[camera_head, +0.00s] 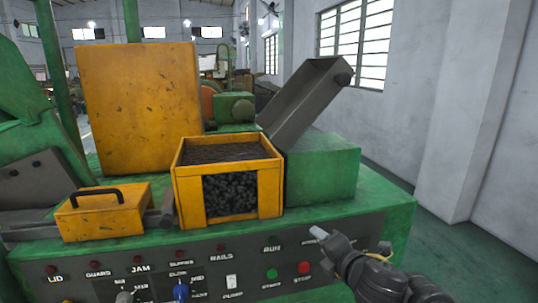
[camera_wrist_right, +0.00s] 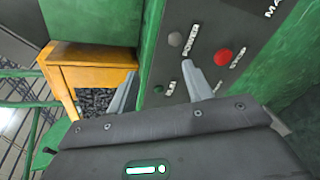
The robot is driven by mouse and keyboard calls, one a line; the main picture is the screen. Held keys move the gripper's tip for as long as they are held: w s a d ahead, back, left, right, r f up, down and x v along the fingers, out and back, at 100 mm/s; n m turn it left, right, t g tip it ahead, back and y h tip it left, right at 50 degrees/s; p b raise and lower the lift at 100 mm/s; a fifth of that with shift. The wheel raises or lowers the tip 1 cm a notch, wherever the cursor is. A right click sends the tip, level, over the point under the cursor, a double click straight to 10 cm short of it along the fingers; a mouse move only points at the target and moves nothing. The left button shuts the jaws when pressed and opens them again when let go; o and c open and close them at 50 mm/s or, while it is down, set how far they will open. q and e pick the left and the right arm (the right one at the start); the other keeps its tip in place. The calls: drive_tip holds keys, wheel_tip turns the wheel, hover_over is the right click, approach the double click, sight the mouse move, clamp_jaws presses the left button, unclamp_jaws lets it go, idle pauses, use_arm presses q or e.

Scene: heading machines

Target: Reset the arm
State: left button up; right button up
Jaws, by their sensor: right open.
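My right gripper (camera_head: 319,233) is at the lower right in the head view, at the right end of the machine's control panel (camera_head: 205,272). In the right wrist view its two fingers (camera_wrist_right: 161,78) are spread apart with nothing between them. Beyond them are a red stop button (camera_wrist_right: 222,57), a grey knob (camera_wrist_right: 175,39) and a green button (camera_wrist_right: 158,88). The red button also shows in the head view (camera_head: 304,267), just below the fingertips. I cannot tell whether a finger touches the panel. My left gripper is not in view.
A yellow crate (camera_head: 186,199) of dark small parts stands on the green machine bed (camera_head: 345,212). A yellow box with a black handle (camera_head: 100,218) is at left. A yellow upright panel (camera_head: 140,105) and a grey chute (camera_head: 303,100) rise behind. Open floor lies at right.

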drive_tip(key=s+d+f+m+g+h, duration=0.2)
drive_tip(key=s+d+f+m, duration=0.1)
drive_tip(key=s+f+m, duration=0.55)
drive_tip(key=s+d+f+m+g+h, duration=0.1)
drive_tip(key=s+d+f+m+g, duration=0.3)
drive_tip(key=f, duration=0.7)
drive_tip(key=s+d+f+m+g, duration=0.2)
drive_tip(key=s+f+m, duration=0.15)
drive_tip(key=s, duration=0.45)
drive_tip(key=s+d+f+m+g+h, duration=0.1)
drive_tip(key=s+f+m, duration=0.2)
drive_tip(key=s+m, duration=0.3)
drive_tip(key=s+d+f+m+g, duration=0.2)
drive_tip(key=s+f+m, duration=0.15)
drive_tip(key=s, duration=0.55)
wheel_tip(320, 180, down, 24)
drive_tip(key=n, duration=0.1)
drive_tip(key=s+d+f+g, duration=0.2)
drive_tip(key=s+f, duration=1.5)
drive_tip(key=f, duration=0.1)
drive_tip(key=shift+f+h+b, duration=0.3)
drive_tip(key=shift+f, duration=0.05)
